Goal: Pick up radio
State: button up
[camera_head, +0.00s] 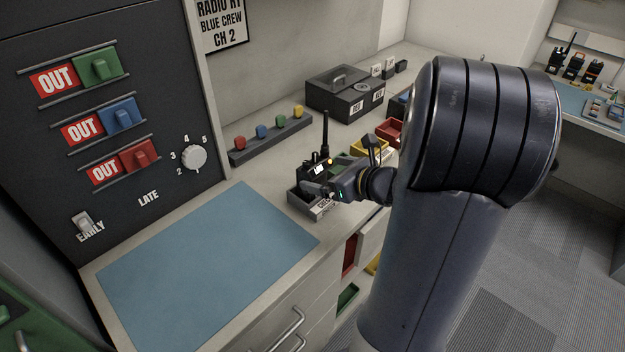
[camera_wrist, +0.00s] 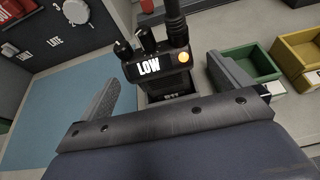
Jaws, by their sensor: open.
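The radio (camera_head: 318,170) is black with a tall antenna and stands upright at a grey, labelled holder (camera_head: 323,208) on the counter. In the wrist view the radio (camera_wrist: 158,68) shows a "LOW" display, an orange button, knobs on top and the thick antenna base. My gripper (camera_head: 322,187) is at the radio in the head view. In the wrist view my gripper (camera_wrist: 163,78) is open, with one finger on each side of the radio. I cannot tell whether either finger touches it.
A blue mat (camera_head: 205,255) lies left of the holder. A grey strip with coloured knobs (camera_head: 262,133) and a black box (camera_head: 340,95) stand behind. Green (camera_wrist: 252,62) and yellow (camera_wrist: 300,58) trays are beside the radio. A dark control panel (camera_head: 120,120) rises at left.

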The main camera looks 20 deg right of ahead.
aim_at(313, 168)
jog(key=shift+p+x, duration=0.45)
jog(key=shift+x, duration=2.15)
jog(key=shift+r, duration=0.2)
jog(key=shift+c, duration=0.5)
jog(key=c, duration=1.2)
jog(key=shift+r, duration=0.1)
jog(key=shift+c, duration=0.2)
